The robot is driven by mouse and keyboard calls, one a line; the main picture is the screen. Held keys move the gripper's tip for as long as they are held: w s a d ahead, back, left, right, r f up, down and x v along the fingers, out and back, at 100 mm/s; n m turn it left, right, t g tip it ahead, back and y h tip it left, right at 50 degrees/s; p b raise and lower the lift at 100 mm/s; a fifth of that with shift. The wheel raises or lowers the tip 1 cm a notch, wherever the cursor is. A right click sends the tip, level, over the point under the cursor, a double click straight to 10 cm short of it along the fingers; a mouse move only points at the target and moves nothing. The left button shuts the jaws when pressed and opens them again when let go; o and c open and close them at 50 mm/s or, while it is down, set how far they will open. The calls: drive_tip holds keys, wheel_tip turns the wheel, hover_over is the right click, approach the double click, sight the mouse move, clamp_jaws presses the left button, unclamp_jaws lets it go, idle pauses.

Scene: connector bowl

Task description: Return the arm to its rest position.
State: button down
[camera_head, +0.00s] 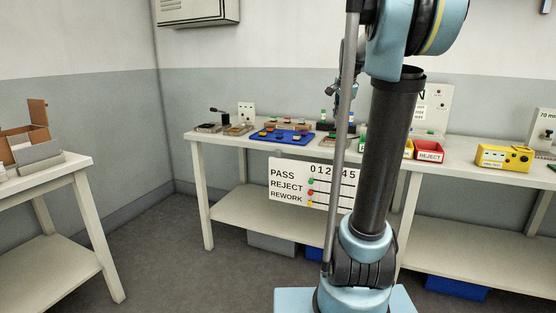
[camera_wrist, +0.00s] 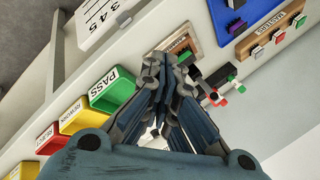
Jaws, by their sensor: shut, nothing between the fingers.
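My gripper (camera_wrist: 165,75) fills the middle of the wrist view. Its fingertips are together and nothing shows between them. It hangs over the workbench, and the bench top and its bins lie beneath it. In the head view my arm stands in front of the bench, a little right of the middle. There the gripper (camera_head: 340,90) is small and partly hidden behind a grey pole and the arm, above the back of the bench.
The workbench (camera_head: 222,141) bears a blue mat (camera_head: 262,139), a red REJECT bin (camera_head: 429,150) and a yellow box (camera_head: 503,158). A green PASS bin (camera_wrist: 112,90) shows beside my gripper. A second table (camera_head: 75,168) with a cardboard box (camera_head: 22,143) stands left. Floor between is clear.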

drive_tip(key=s+a+f+n+g, duration=0.1)
drive_tip(key=s+f+n, duration=0.3)
drive_tip(key=s+f, duration=0.5)
drive_tip(key=s+a+f+n+g, duration=0.1)
drive_tip(key=s+a+f+n, duration=0.2)
drive_tip(key=s+f, duration=0.6)
drive_tip(key=s+a+f+n+g, duration=0.1)
drive_tip(key=s+f+n, duration=0.6)
drive_tip(key=s, duration=1.3)
wheel_tip(320, 180, down, 3)
drive_tip(key=shift+s+a+f+g, duration=0.1)
drive_tip(key=shift+s+a+g, duration=0.25)
drive_tip(key=shift+a, duration=0.4)
drive_tip(key=shift+w, duration=0.15)
drive_tip(key=shift+w+f, duration=0.2)
drive_tip(key=shift+w, duration=0.25)
